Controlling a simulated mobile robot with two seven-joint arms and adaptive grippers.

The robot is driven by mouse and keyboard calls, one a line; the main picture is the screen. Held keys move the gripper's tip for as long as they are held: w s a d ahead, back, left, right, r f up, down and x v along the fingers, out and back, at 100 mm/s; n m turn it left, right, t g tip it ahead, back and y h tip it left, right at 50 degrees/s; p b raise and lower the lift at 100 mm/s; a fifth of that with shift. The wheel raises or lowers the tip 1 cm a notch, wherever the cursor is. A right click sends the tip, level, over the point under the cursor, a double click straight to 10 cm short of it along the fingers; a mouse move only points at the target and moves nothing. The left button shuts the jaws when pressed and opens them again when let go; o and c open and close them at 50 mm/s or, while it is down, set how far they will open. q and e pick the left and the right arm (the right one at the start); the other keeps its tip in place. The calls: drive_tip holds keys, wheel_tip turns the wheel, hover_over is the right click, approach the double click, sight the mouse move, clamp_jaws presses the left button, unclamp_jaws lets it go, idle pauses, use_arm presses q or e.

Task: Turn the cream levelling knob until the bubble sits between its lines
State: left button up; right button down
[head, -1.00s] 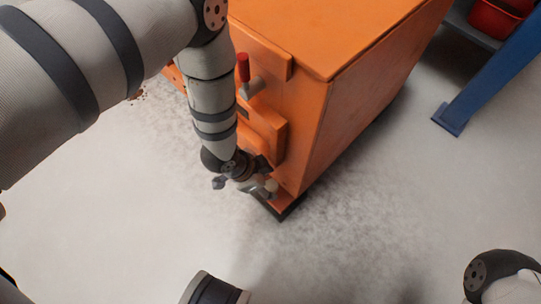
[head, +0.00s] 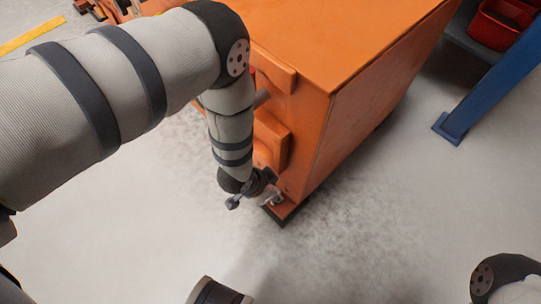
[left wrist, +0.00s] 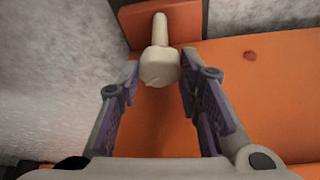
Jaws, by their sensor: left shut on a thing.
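The cream levelling knob (left wrist: 160,67) shows in the left wrist view, with a narrower cream stem running up to an orange block. My left gripper (head: 268,189) is low at the near corner of the orange machine (head: 300,140). In the left wrist view its two fingers stand on either side of the knob, shut on it. In the head view the gripper largely hides the knob. The bubble and its lines are not visible in either view. My right gripper is not in view.
A blue post (head: 490,85) stands on the right, with a red bin (head: 503,22) behind it. A red handle is mostly hidden behind my left arm. Dark dust (head: 300,235) marks the floor by the machine.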

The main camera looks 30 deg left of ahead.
use_arm(q)
drive_tip(key=shift+n, duration=0.7)
drive_tip(key=o, duration=1.1)
drive_tip(key=v, duration=1.2)
drive_tip(key=shift+s+d, duration=0.15)
drive_tip(key=shift+s, duration=0.05)
